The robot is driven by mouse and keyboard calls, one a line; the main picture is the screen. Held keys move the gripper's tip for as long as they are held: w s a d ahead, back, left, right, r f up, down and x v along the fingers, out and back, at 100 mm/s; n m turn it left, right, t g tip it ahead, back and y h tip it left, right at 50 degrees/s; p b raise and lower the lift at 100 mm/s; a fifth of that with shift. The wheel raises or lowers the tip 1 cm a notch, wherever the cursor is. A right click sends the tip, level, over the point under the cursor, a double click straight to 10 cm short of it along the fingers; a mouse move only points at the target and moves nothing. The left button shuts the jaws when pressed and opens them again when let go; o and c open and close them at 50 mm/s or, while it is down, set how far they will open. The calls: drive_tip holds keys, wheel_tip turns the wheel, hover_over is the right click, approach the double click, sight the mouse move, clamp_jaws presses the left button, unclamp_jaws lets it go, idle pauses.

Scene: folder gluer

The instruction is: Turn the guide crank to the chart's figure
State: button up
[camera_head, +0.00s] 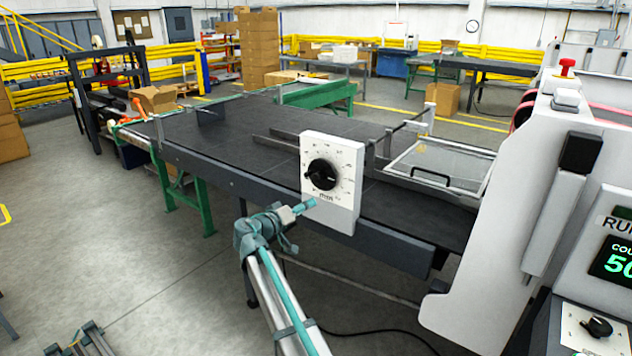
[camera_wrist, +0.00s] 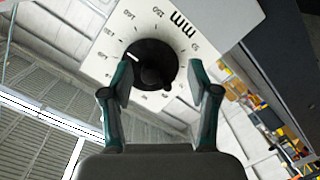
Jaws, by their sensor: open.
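The guide crank is a round black knob (camera_head: 321,174) on a white dial plate (camera_head: 346,202) fixed to the side of the dark feed table. The wrist view shows the same knob (camera_wrist: 151,65) with a white pointer mark, ringed by printed figures and "mm" on the plate (camera_wrist: 100,62). My gripper (camera_wrist: 160,85) is open, its two teal-backed fingers on either side of the knob's lower part. I cannot tell whether they touch it. In the head view my gripper (camera_head: 308,205) is just below and left of the knob. No chart can be made out.
The dark feed table (camera_head: 240,135) stretches behind the dial. A white machine housing (camera_head: 535,190) with a lit counter screen (camera_head: 612,258) and another black knob (camera_head: 598,326) stands at right. A clear-topped cover (camera_head: 440,165) lies behind the dial.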

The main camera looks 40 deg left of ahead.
drive_tip(key=t, duration=0.1)
approach(315, 179)
drive_tip(key=shift+m, duration=0.3)
drive_tip(key=w+p, duration=0.1)
drive_tip(key=w, duration=0.4)
drive_tip(key=w+p, duration=0.2)
drive_tip(key=w, duration=0.3)
drive_tip(key=shift+w+a+f, duration=0.1)
drive_tip(key=shift+w+a, duration=0.1)
drive_tip(key=shift+w, duration=0.15)
clamp_jaws()
drive_tip(key=shift+f+b, duration=0.1)
drive_tip(key=shift+b, duration=0.25)
